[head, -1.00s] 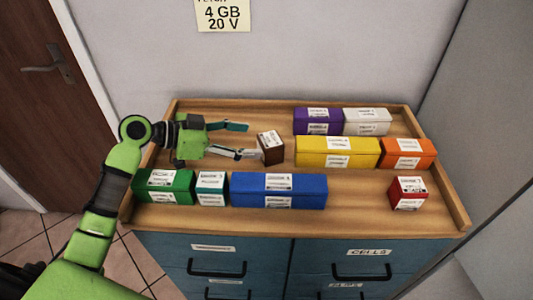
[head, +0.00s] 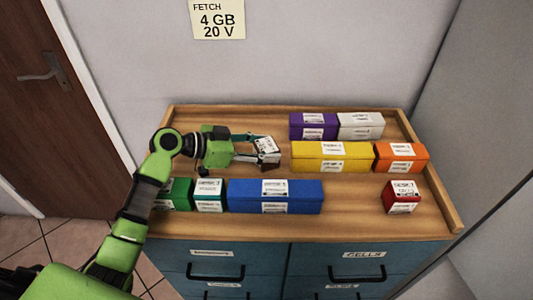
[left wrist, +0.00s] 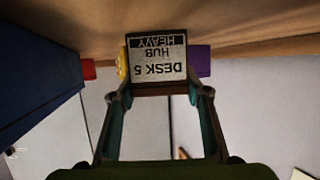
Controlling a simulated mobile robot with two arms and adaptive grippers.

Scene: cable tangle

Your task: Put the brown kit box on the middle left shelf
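The small brown kit box (head: 269,163) has a white label on top. It is on or just above the wooden tray top (head: 225,225), left of the yellow box; I cannot tell if it is lifted. My left gripper (head: 264,150) reaches in from the left with a finger on each side of the box, apparently touching both sides. In the left wrist view the box (left wrist: 158,89) sits between the two fingertips, its label reading "DESK 5 HUB HEAVY" upside down. My right gripper and any middle left shelf are not in view.
Blue (head: 275,196), teal (head: 209,195) and green (head: 178,194) boxes line the front. Yellow (head: 332,157), purple (head: 313,125), white (head: 360,125), orange (head: 401,157) and red (head: 401,196) boxes stand to the right. The tray has a raised rim. A wall stands behind.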

